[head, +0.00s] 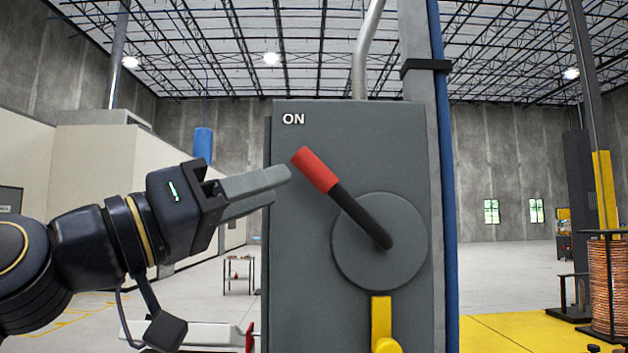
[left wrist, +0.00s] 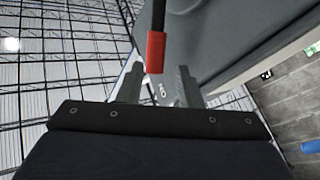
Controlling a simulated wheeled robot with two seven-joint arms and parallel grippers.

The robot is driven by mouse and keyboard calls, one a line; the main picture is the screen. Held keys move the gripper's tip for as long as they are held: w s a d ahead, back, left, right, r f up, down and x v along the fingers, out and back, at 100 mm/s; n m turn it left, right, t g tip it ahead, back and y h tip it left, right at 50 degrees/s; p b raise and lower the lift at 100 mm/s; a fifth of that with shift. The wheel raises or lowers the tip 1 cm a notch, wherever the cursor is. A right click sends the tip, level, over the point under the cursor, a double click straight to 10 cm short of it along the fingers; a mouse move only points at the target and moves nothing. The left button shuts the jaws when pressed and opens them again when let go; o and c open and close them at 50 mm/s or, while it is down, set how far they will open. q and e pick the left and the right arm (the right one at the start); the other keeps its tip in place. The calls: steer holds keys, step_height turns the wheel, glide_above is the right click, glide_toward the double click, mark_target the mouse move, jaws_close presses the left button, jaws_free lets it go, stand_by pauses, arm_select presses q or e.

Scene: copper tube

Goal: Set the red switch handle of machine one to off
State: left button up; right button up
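The switch handle is a black lever with a red grip (head: 314,170), mounted on a round grey disc (head: 392,272) on the front of a grey switch box (head: 300,250). It points up and left, toward the white ON label (head: 293,119). My left gripper (head: 284,182) is just left of the red grip, its fingers pointing right toward it. In the left wrist view my left gripper (left wrist: 158,72) is open, its two fingers apart. The red grip (left wrist: 155,52) shows ahead of the gap between them, and nothing is held. My right gripper is not in view.
A yellow tab (head: 381,318) sticks out of the box below the disc. A blue pipe (head: 444,180) runs up the box's right side. A small table (head: 239,272) stands far behind on the left. A copper coil (head: 606,285) stands at the right.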

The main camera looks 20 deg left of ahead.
mark_target(303, 172)
arm_select(q)
steer(key=p+x, duration=0.1)
steer(key=x, duration=0.1)
steer(key=p+x, duration=0.1)
steer(key=x, duration=0.1)
steer(key=p+x, duration=0.1)
steer(key=x, duration=0.2)
steer(key=shift+s+r, duration=0.15)
steer(key=shift+r, duration=0.15)
steer(key=shift+d+p, duration=0.3)
steer(key=shift+c, duration=0.4)
jaws_close()
